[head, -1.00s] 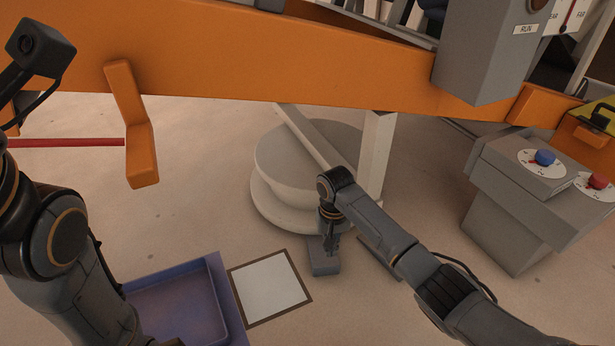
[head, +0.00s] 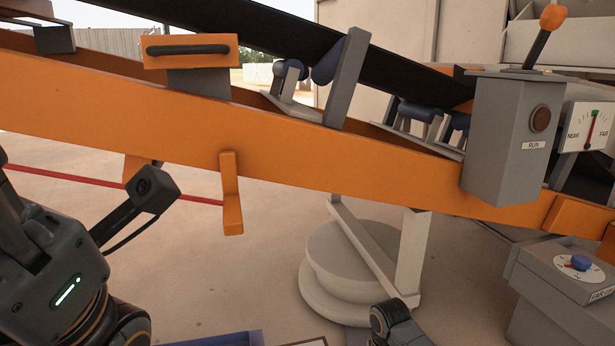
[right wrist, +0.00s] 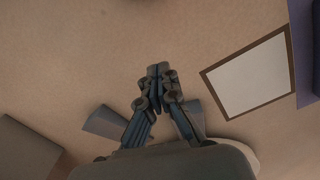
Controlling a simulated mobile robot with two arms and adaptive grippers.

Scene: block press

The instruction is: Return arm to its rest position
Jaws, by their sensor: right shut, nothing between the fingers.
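In the right wrist view my right gripper (right wrist: 158,68) is shut, its fingertips together with nothing between them. It is above the tan floor, left of a white square with a brown border (right wrist: 250,72). A grey piece (right wrist: 102,121) lies below, partly hidden by the fingers. In the head view only a dark part of my right arm (head: 395,326) shows at the bottom edge; its gripper is out of that picture. My left arm (head: 60,270) stands at the left of the head view, and its gripper does not show.
An orange conveyor frame (head: 330,150) crosses the head view. A grey RUN box (head: 508,135) with an orange-knobbed lever (head: 545,35) and a blue-knob console (head: 565,280) are at right. A pale round base (head: 340,270) stands below. A purple tray (right wrist: 304,60) edges the wrist view.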

